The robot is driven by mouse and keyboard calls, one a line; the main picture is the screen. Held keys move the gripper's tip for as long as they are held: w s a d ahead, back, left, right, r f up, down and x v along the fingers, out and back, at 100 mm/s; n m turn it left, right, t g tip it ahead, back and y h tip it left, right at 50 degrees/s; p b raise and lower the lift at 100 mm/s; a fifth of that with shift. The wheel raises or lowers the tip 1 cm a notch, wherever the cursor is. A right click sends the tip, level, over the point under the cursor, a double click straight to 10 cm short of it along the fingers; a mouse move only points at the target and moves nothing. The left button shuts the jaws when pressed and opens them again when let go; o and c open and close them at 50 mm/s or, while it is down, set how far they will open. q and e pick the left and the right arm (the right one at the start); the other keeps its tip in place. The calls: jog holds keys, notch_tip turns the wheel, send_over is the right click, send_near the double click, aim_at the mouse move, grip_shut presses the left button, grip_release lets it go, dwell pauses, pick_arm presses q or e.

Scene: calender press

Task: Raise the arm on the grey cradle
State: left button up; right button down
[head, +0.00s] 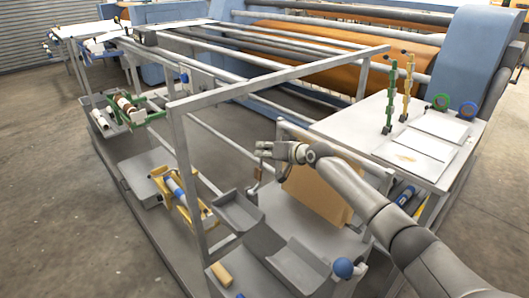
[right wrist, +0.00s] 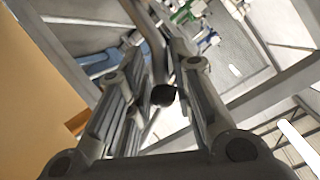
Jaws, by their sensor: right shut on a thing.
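The grey cradle (head: 240,213) stands in the middle of the head view, beside the upright frame post. A thin grey arm (head: 254,184) rises from it to my right gripper (head: 265,152). In the right wrist view, my right gripper (right wrist: 155,65) has its two fingers on either side of the grey arm (right wrist: 153,40), with a round black end (right wrist: 163,96) between them. The gripper is shut on the arm, whose grip point is partly hidden by the fingers in the head view. My left gripper is not in view.
A cardboard-coloured box (head: 318,190) stands close to the right of the gripper. The grey frame (head: 183,165) rises to the left. A white table (head: 455,165) is at the right.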

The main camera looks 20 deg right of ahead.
jog(key=shift+s+d+f, duration=0.1)
jog(key=shift+d+f, duration=0.05)
jog(key=shift+f, duration=0.15)
jog(key=c, duration=1.5)
grip_release()
jog(key=shift+r, duration=0.15)
jog(key=v, duration=1.1)
jog(key=shift+s+d, duration=0.2)
jog(key=shift+s, duration=0.2)
